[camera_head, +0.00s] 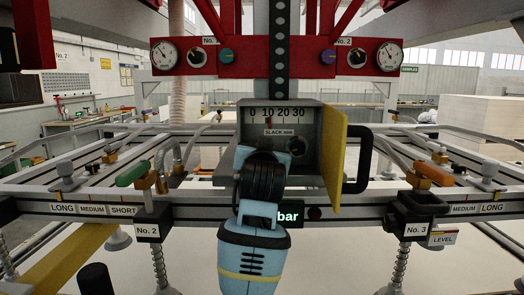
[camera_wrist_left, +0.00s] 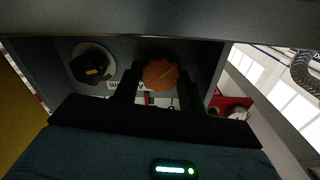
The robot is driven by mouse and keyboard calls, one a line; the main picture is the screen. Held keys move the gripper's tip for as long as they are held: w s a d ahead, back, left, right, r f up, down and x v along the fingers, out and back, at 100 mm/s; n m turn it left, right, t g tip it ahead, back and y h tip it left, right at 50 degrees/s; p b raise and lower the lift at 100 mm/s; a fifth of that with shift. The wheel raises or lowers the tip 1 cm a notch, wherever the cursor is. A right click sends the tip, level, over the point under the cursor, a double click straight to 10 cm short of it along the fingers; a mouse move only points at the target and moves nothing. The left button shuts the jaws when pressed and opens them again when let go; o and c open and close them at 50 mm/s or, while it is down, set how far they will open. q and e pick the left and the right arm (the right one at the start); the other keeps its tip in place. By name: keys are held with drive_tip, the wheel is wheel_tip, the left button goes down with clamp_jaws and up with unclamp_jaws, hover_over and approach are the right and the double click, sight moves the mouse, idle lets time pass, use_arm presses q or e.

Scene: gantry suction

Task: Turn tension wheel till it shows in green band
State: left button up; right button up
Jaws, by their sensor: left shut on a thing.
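An open grey box (camera_head: 310,118) stands in the middle of the head view, with a SLACK mm scale (camera_head: 276,114) marked 0 to 30. A small red pointer (camera_head: 268,122) shows close under the 10 mark. I cannot make out a green band on the scale. My left gripper reaches into the box and hides its lower left part in the head view. In the left wrist view my left gripper (camera_wrist_left: 158,88) is shut on the orange-brown tension wheel (camera_wrist_left: 160,73), one black finger on each side. My right gripper is not in view.
A dark knob (camera_head: 297,147) sits right of my gripper inside the box; it also shows in the left wrist view (camera_wrist_left: 90,67). The yellow door (camera_head: 335,150) stands open at the box's right, with a black handle (camera_head: 362,160) beyond. Rails and levers flank the box.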

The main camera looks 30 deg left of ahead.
use_arm(q)
drive_tip(key=shift+f+m, duration=0.15)
drive_tip(key=shift+m, duration=0.65)
drive_tip(key=o, duration=1)
drive_tip(key=shift+v, duration=3.95)
